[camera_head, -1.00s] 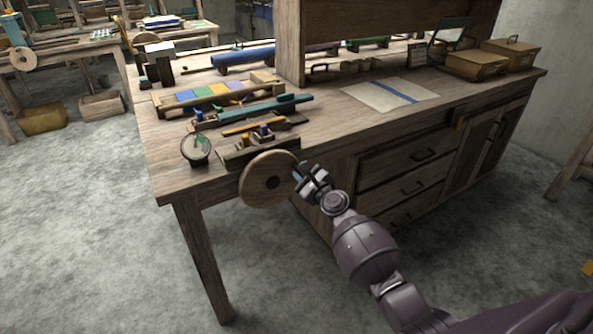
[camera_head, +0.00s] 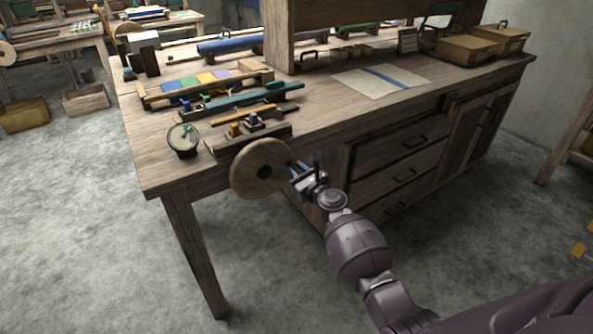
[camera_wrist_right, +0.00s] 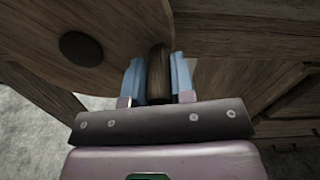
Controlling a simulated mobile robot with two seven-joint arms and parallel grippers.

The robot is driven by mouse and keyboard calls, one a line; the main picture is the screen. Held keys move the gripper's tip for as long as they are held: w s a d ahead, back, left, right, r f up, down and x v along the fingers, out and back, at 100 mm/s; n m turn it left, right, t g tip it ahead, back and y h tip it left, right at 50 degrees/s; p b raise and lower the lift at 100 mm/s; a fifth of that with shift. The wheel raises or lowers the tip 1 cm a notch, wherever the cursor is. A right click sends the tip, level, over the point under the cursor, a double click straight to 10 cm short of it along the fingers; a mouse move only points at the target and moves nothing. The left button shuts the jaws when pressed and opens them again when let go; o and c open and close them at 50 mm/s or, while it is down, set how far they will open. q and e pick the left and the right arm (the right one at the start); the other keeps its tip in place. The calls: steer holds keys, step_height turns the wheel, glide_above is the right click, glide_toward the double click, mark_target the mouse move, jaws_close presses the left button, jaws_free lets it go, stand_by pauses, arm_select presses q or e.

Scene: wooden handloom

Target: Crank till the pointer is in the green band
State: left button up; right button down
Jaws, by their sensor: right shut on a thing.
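A round wooden crank wheel (camera_head: 250,178) with a dark hub stands at the bench's front edge. My right gripper (camera_head: 296,170) is at the wheel's right side. In the right wrist view, its two blue fingers (camera_wrist_right: 158,82) are shut on the wooden crank handle (camera_wrist_right: 158,68), one on each side. The wheel face (camera_wrist_right: 115,30) and its dark hub also show there, to the left. A round dial gauge (camera_head: 181,141) with a pale face stands on the bench, left of the wheel. Green shows on its face, but the pointer is too small to read against the band. My left gripper is out of view.
The wooden bench (camera_head: 165,175) holds a tray of coloured blocks (camera_head: 205,84), a teal shuttle-like piece (camera_head: 262,94) and a sheet with a blue stripe (camera_head: 375,82). Drawers (camera_head: 400,178) are right of my right gripper.

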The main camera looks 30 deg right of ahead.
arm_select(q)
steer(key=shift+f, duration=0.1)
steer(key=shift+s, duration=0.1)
arm_select(e)
steer(key=c, duration=1)
jaws_free()
steer(key=shift+o, duration=0.2)
steer(key=shift+s, duration=0.1)
steer(key=shift+s, duration=0.55)
arm_select(q)
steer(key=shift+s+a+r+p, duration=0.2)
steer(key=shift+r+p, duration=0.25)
steer(key=shift+p, duration=0.6)
arm_select(e)
steer(key=s, duration=0.9)
steer(key=shift+s+d, duration=0.2)
steer(key=shift+s, duration=0.1)
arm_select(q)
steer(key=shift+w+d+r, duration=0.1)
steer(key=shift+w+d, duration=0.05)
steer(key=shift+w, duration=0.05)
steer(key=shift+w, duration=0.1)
